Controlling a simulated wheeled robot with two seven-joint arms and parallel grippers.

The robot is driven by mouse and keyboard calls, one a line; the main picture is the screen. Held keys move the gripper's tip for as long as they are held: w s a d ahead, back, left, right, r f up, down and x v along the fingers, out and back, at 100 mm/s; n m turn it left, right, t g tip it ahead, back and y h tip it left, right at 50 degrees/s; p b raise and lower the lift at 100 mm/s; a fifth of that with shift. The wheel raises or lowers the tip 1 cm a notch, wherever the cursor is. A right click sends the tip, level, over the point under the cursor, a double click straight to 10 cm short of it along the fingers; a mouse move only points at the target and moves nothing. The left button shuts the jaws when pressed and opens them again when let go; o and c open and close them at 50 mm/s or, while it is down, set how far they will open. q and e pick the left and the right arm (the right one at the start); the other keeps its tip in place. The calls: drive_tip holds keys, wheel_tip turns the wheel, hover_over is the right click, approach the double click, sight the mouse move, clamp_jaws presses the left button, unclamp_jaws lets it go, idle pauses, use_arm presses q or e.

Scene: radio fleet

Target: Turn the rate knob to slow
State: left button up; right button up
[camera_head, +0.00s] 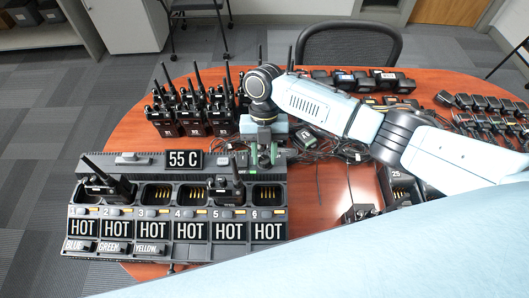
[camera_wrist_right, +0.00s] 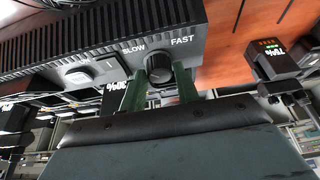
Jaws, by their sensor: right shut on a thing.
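The multi-slot charger (camera_head: 222,165) stands on the table at the left, with a "55 C" display (camera_head: 185,159) on its back strip. In the right wrist view, the black rate knob (camera_wrist_right: 158,68) sits between the words SLOW and FAST on the charger's panel. My right gripper (camera_head: 264,155) is at the back right end of the charger. Its green fingers (camera_wrist_right: 161,90) are on both sides of the knob and shut on it. Where the knob points is not clear. In the head view the gripper hides the knob. My left gripper is not in view.
Radios sit in two charger slots, one at the left (camera_head: 105,188) and one right of the middle (camera_head: 229,187). Several radios (camera_head: 190,115) stand behind the charger. Cables (camera_head: 318,146) lie right of the gripper.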

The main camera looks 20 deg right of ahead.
drive_tip(key=o, duration=1)
drive_tip(key=shift+c, duration=0.2)
drive_tip(key=v, duration=1.3)
drive_tip(key=shift+r, duration=0.15)
drive_tip(key=shift+w, duration=0.1)
